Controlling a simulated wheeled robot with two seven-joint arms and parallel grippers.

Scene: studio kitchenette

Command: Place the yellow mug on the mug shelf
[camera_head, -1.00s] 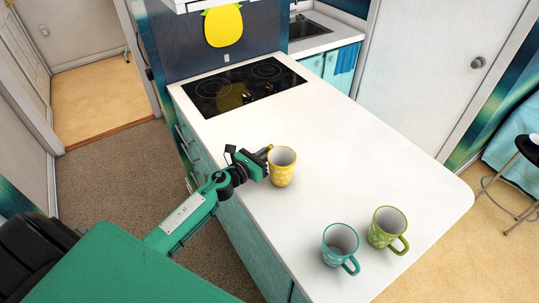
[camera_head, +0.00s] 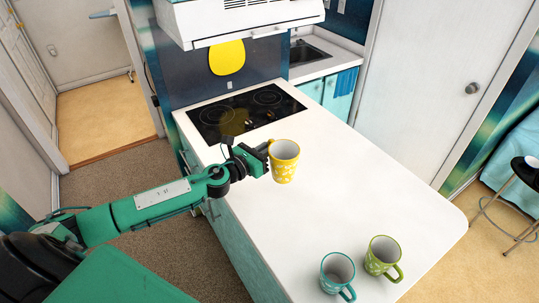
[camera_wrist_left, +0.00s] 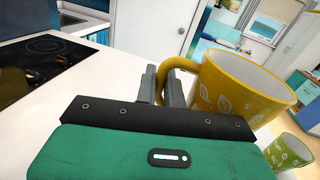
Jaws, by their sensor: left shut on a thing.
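The yellow mug (camera_head: 284,163) with white marks is upright at the end of my left gripper (camera_head: 265,155), above the white counter. In the left wrist view the fingers of my left gripper (camera_wrist_left: 163,88) are shut on the handle of the yellow mug (camera_wrist_left: 235,92), whose body is to their right. I cannot tell exactly how high the mug is over the counter. My right gripper is not in view. No mug shelf can be made out in these frames.
A teal mug (camera_head: 336,272) and a green mug (camera_head: 382,255) stand at the counter's near end. A black cooktop (camera_head: 244,112) is at the far end, below a white hood (camera_head: 245,20). The white counter (camera_head: 370,190) is clear in the middle.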

